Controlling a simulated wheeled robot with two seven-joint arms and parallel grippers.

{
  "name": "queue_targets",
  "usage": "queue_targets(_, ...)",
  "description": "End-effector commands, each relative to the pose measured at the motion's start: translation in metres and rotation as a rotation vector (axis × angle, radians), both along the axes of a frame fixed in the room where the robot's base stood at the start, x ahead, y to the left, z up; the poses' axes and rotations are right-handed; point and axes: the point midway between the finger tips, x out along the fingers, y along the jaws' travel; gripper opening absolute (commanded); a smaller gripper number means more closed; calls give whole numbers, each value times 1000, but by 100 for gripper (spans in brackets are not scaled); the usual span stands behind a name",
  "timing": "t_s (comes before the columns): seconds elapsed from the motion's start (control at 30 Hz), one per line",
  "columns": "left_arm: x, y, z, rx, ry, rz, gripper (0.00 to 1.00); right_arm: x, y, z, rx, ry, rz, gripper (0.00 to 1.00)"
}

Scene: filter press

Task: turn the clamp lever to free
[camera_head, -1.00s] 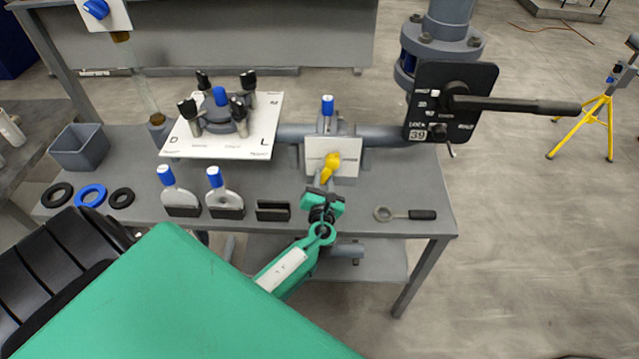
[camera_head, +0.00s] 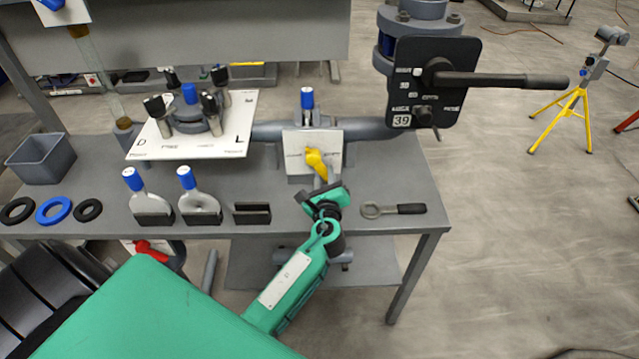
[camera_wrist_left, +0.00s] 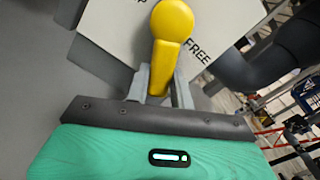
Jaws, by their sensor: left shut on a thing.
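The clamp lever (camera_head: 314,160) is yellow and sits on a white plate (camera_head: 300,140) over the bench. Its handle points down and slightly right in the head view. In the left wrist view the lever (camera_wrist_left: 171,35) stands out with the word FREE on the plate to its right; a second word at upper left shows only its last letter. My left gripper (camera_head: 321,182), green and dark grey, is shut on the lower end of the handle. Its grey fingers (camera_wrist_left: 160,85) flank the handle in the wrist view. My right gripper is out of view.
A black panel (camera_head: 430,75) with a long black handle stands right of the plate. A ring spanner (camera_head: 395,210) lies to the gripper's right. A black holder (camera_head: 252,214) and two blue-topped grey paddles (camera_head: 148,200) stand to the left.

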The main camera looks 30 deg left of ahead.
Motion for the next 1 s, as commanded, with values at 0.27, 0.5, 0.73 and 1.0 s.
queue_targets(0.27, 4, -8, 3, -152, -92, 0, 0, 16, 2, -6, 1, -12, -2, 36)
queue_targets(0.5, 6, -10, 7, -219, -130, 0, 0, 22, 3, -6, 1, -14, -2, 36)
queue_targets(0.73, 6, -11, 8, -239, -142, 0, 0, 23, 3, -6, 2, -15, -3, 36)
queue_targets(1.0, 6, -12, 9, -240, -144, -1, 0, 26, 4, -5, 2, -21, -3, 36)
